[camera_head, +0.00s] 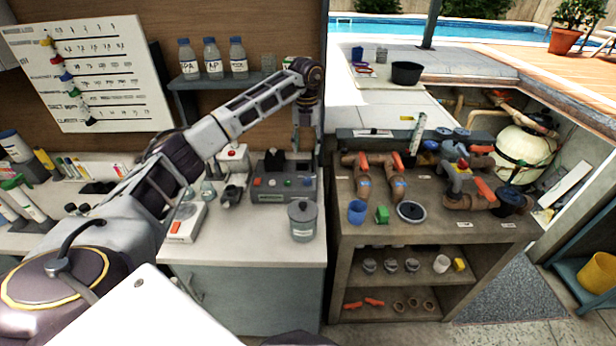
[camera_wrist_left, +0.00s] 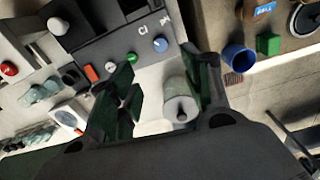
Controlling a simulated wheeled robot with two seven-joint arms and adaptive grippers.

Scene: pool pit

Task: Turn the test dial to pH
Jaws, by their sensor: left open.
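The test dial (camera_wrist_left: 160,45) is a small blue knob on a dark grey tester box in the left wrist view. "Cl" is printed beside it. My left gripper (camera_head: 306,150) hangs above the box's right end, pointing down. In the left wrist view its fingers (camera_wrist_left: 160,72) are apart and empty, with the dial beyond them. My right gripper is not in view.
A grey lidded canister (camera_head: 303,222) stands on the counter in front of the box, also in the left wrist view (camera_wrist_left: 178,102). A shelf with bottles (camera_head: 210,62) is behind. A bench (camera_head: 430,228) with pipes, a blue cup (camera_head: 357,212) and a green block stands right.

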